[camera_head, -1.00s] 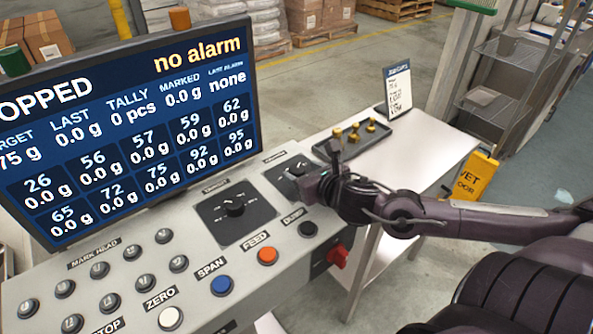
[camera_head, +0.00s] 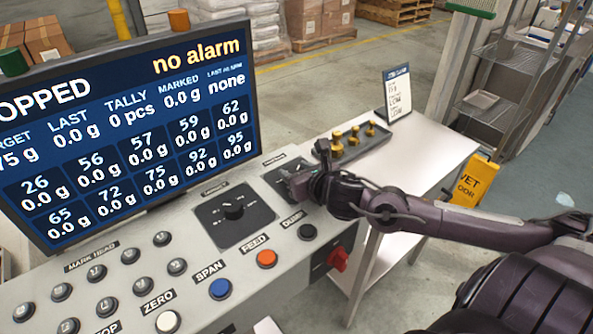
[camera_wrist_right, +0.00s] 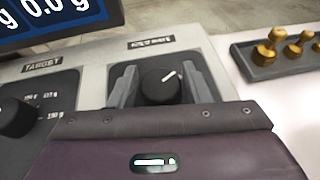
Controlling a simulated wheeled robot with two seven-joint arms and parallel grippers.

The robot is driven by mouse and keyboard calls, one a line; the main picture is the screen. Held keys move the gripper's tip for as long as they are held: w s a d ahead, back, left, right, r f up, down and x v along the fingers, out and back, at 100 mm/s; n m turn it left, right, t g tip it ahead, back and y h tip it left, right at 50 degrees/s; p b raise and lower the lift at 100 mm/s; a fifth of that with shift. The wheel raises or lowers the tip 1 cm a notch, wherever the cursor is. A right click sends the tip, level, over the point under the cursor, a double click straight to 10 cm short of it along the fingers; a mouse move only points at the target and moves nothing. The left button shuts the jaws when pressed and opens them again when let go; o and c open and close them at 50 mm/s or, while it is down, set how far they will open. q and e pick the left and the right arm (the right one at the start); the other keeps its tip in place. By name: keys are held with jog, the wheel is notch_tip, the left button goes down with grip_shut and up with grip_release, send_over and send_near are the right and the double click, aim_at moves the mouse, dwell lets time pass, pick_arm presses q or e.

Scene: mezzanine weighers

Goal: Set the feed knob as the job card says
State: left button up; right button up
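The feed knob (camera_wrist_right: 160,86) is a round black dial with a white pointer line slanting to the upper right in the right wrist view. Its plate label is too blurred to read. My right gripper (camera_wrist_right: 158,68) has one finger on each side of the knob, with slim gaps that look clear of it. In the head view my right gripper (camera_head: 302,178) hides most of that knob at the console's right end. The job card (camera_head: 397,93) stands upright on the white side table; its small lines seem to include "75 g" and "LOW". My left gripper is out of view.
The target knob (camera_head: 233,210) is just left of the gripper. A dump button (camera_head: 307,232), orange feed button (camera_head: 266,258) and red switch (camera_head: 338,259) lie in front. A black tray (camera_head: 354,144) with brass weights is behind. The screen (camera_head: 130,130) reads stopped, no alarm.

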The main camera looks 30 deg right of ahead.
jog(key=c, duration=0.6)
